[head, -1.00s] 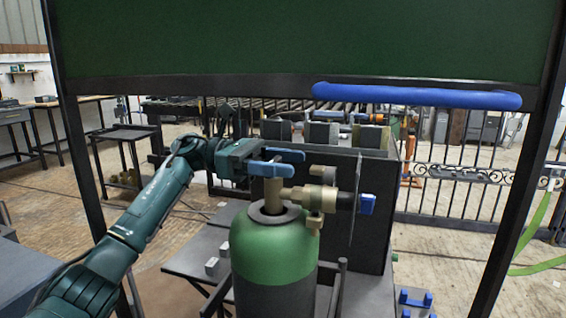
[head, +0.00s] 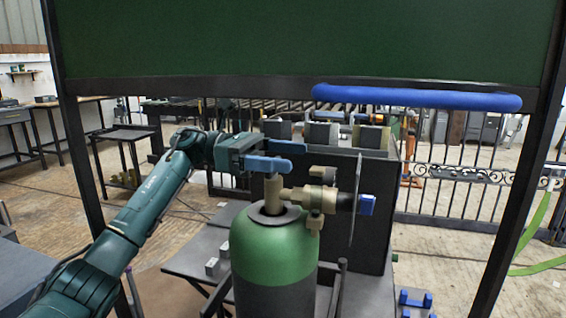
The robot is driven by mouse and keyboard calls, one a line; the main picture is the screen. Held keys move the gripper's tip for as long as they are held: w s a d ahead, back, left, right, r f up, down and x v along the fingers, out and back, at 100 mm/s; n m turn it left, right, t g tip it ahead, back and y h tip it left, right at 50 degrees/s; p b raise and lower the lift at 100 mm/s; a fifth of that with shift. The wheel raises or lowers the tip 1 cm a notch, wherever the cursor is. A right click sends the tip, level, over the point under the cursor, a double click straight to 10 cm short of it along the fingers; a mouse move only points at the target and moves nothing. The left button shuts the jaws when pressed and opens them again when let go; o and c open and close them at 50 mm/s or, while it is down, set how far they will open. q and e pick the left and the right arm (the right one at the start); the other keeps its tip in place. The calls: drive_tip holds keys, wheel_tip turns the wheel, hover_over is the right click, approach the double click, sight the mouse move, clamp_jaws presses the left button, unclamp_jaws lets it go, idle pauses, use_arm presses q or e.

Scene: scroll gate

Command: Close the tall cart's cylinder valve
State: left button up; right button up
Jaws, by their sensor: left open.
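The gas cylinder (head: 272,245) stands upright at the centre of the head view, with a green shoulder and a dark body. My left gripper (head: 297,157) is open, pointing right, at the top of the valve. Its far blue finger lies behind the valve top. Contact is unclear. My right gripper is out of view.
A thin grey plate (head: 357,185) stands upright by the brass fitting. A dark box (head: 376,225) stands behind the cylinder. Above hangs a green panel with a blue bar (head: 416,97), between dark posts. Cart rails flank the cylinder.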

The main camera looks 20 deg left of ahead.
use_arm(q)
wheel_tip(320, 180, up, 9)
drive_tip(key=shift+f+p, duration=0.2)
drive_tip(key=shift+p, duration=0.25)
drive_tip(key=shift+d, duration=0.1)
